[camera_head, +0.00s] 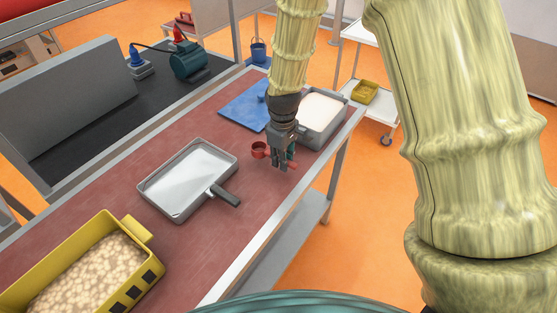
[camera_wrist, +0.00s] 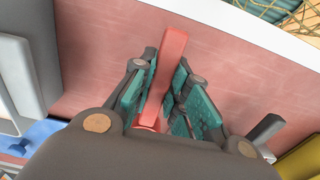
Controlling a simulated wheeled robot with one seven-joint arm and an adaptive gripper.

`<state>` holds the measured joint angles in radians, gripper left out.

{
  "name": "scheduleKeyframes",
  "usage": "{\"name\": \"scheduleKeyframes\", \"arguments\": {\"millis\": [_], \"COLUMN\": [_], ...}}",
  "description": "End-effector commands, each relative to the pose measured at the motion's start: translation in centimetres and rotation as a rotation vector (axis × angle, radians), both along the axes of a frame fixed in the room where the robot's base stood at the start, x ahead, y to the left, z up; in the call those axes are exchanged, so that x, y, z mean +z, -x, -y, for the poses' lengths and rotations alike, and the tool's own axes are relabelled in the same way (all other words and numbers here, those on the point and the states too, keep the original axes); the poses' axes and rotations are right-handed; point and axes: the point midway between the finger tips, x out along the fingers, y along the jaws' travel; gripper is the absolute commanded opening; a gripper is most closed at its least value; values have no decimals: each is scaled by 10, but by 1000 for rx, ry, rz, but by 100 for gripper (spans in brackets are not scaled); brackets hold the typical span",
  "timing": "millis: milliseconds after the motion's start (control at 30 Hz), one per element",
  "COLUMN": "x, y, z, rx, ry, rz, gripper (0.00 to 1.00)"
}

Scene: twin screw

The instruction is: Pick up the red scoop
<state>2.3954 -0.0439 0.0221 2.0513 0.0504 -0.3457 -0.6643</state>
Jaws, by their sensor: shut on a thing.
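The red scoop (camera_head: 259,150) shows in the head view above the red-brown bench top, with its cup to the left of my gripper (camera_head: 281,162) and the handle end to the right. In the wrist view the scoop's handle (camera_wrist: 166,75) runs between the teal finger pads of my gripper (camera_wrist: 160,95). My gripper is shut on the handle. Part of the scoop is hidden by the fingers and the gripper body. I cannot tell whether the scoop touches the bench.
A grey tray with a dark handle (camera_head: 165,207) lies left of my gripper. A grey bin of white material (camera_head: 340,127) and a blue mat (camera_head: 238,113) are behind. A yellow crate (camera_head: 140,228) stands front left. The bench's right edge is close.

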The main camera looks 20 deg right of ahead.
Motion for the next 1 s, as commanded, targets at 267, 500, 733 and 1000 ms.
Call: {"name": "scheduleKeyframes", "arguments": {"millis": [267,500,733,1000], "x": [3,8,12,13], "y": [60,104,126,131], "z": [14,24,29,30], "rx": [-2,-1,0,0], "ry": [0,0,0,0], "rz": [2,2,3,2], "gripper": [0,0,0,0]}}
